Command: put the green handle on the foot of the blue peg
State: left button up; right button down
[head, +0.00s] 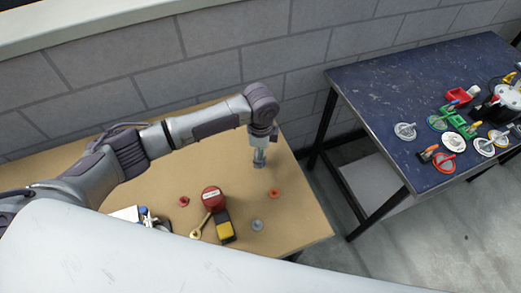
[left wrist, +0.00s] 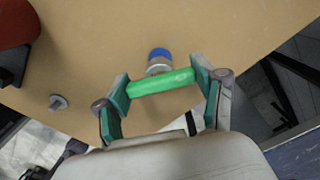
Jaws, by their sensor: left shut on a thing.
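The green handle (left wrist: 160,84) is held crosswise between the two fingers of my left gripper (left wrist: 162,82) in the left wrist view. The blue peg (left wrist: 159,53) shows just beyond the handle, with a blue top and a pale metallic foot (left wrist: 156,67). The handle partly overlaps the foot in this view; I cannot tell whether they touch. In the head view my left gripper (head: 259,159) points down over the far right part of the brown table. The handle and blue peg cannot be made out there. My right gripper is in no view.
On the brown table (head: 305,215) are an orange peg (head: 274,193), a grey peg (head: 257,225), a red peg (head: 184,201), a red round thing (head: 213,197) and a black-and-yellow box (head: 225,229). A dark blue table (head: 375,95) with several coloured parts stands right, across a gap.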

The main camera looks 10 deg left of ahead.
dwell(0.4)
pick_arm(q)
jog(key=shift+p, duration=0.45)
jog(key=shift+f, duration=0.35)
jog(key=shift+f, duration=0.25)
jog(key=shift+f, duration=0.4)
dwell(0.5)
jog(key=shift+f, duration=0.5)
dwell(1.1)
jog(key=o, duration=1.3)
